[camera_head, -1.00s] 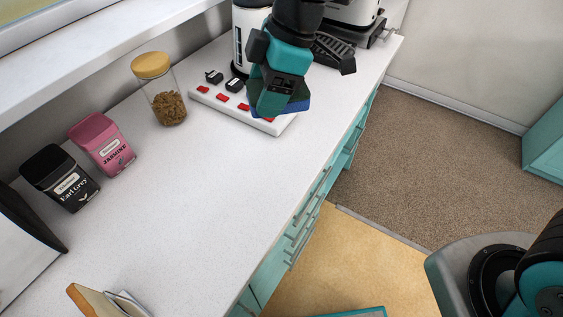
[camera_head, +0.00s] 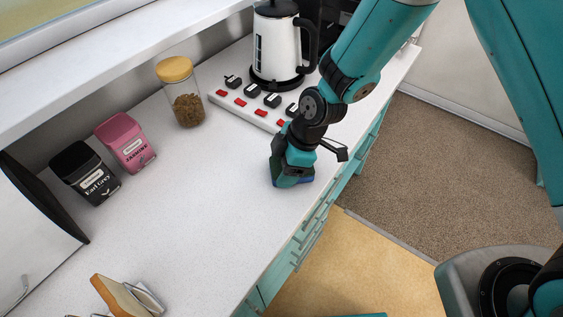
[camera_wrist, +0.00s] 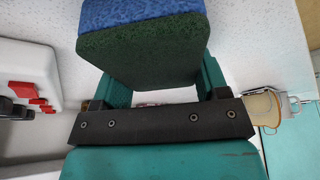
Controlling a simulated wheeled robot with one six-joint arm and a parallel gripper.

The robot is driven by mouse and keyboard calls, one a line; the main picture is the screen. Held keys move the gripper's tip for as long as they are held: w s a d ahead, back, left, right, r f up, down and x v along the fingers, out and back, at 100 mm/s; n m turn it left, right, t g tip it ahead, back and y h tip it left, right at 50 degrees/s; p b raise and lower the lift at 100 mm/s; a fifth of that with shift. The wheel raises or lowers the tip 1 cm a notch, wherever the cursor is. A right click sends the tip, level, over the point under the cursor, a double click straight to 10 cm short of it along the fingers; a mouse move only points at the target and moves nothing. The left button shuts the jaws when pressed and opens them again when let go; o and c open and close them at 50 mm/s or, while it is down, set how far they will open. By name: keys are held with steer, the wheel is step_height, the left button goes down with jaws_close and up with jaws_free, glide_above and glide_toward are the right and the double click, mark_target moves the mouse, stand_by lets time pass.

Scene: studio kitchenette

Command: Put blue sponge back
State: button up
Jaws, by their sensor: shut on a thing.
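My gripper (camera_head: 292,178) is low over the white counter, on the near side of the power strip. It is shut on the blue sponge (camera_wrist: 140,40), which has a blue layer and a dark green layer. The wrist view shows the sponge between the two teal fingers.
A power strip with red switches (camera_head: 240,104) and a white kettle (camera_head: 278,45) stand behind my gripper. A glass jar (camera_head: 187,105), a pink tin (camera_head: 126,143) and a black tin (camera_head: 86,174) line the back. A toast rack (camera_head: 125,296) is at the front. The middle counter (camera_head: 200,220) is clear.

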steer(key=shift+f, duration=0.1)
steer(key=shift+f, duration=0.15)
steer(key=o, duration=0.8)
steer(key=shift+r, duration=0.25)
